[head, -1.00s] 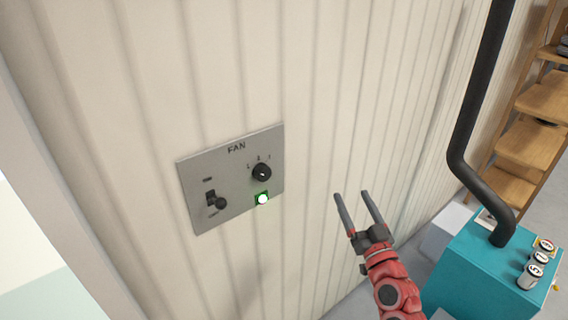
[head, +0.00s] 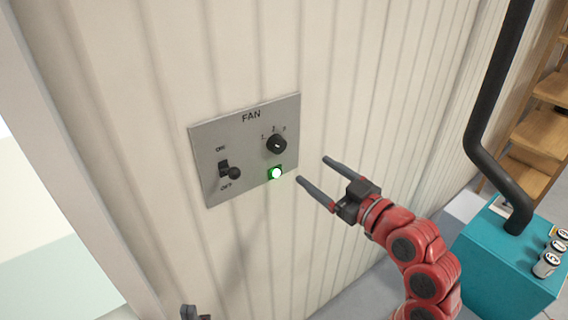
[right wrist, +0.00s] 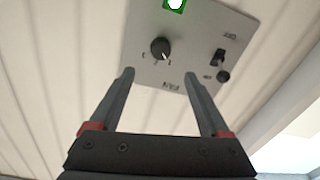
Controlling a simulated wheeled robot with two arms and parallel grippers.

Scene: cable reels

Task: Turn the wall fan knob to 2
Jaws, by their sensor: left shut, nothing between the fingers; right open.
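The fan panel (head: 245,118) is a grey plate on the wall. Its black round knob (head: 277,144) sits at the upper right below small number marks. The knob also shows in the right wrist view (right wrist: 160,48), upside down, with a white pointer line; I cannot tell which number it marks. My right gripper (head: 312,171) is open and empty, right of and below the knob, apart from the panel. In the right wrist view the knob lies beyond and between its fingers (right wrist: 160,85). My left gripper (head: 190,312) is shut, only partly visible at the bottom edge.
A lit green lamp (head: 275,173) sits below the knob. A teal box (head: 505,255) with a black pipe (head: 482,120) and wooden shelves (head: 540,135) stand at the right.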

